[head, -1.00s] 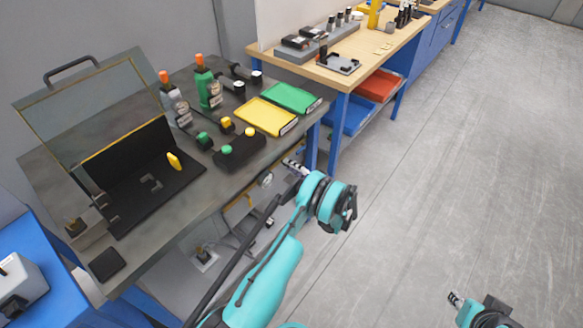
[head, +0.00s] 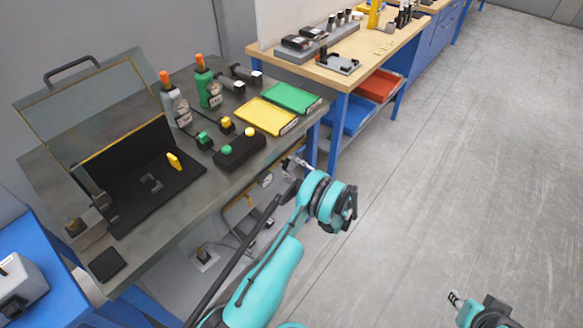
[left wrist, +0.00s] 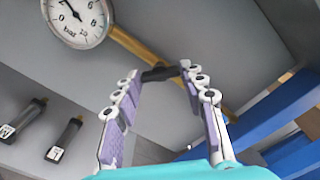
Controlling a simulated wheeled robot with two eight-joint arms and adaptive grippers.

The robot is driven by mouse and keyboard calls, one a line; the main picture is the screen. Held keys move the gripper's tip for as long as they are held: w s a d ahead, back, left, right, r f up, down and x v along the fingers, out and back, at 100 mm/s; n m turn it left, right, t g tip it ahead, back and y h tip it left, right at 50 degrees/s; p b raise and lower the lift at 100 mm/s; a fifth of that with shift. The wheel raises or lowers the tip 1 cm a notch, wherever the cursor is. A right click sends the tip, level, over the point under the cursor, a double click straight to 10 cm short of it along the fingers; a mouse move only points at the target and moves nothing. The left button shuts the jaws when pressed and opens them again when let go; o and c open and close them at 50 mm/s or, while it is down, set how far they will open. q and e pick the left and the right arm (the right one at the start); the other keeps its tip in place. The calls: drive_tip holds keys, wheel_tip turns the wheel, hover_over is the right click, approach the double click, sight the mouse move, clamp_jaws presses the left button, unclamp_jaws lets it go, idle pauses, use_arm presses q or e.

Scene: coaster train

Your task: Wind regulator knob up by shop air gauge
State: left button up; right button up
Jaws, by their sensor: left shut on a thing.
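The regulator knob (left wrist: 160,73) is a small dark piece on the yellow pipe in the left wrist view. My left gripper (left wrist: 157,80) is shut on it, one purple-padded finger on each side. In the head view the left gripper (head: 297,164) is beside the dark bench's front edge, and the knob is too small to make out. The round white air gauge (left wrist: 78,18) is left of the knob, partly cut off, with its dark needle pointing to the upper left. My right gripper (head: 455,299) is over the floor, away from the bench; its opening is unclear.
The dark bench (head: 165,222) carries an open case (head: 155,192), bottles, a black button box (head: 240,152) and yellow (head: 265,115) and green trays. A wooden table (head: 375,45) stands behind. Two dark labelled cylinders are left in the wrist view (left wrist: 63,140). The floor at right is clear.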

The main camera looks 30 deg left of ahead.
use_arm(q)
drive_tip(key=m, duration=0.5)
drive_tip(key=shift+m, duration=0.3)
idle(0.4)
drive_tip(key=o, duration=1.2)
drive_tip(key=shift+c, duration=0.2)
drive_tip(key=d, duration=1.2)
drive_tip(key=shift+s, duration=0.45)
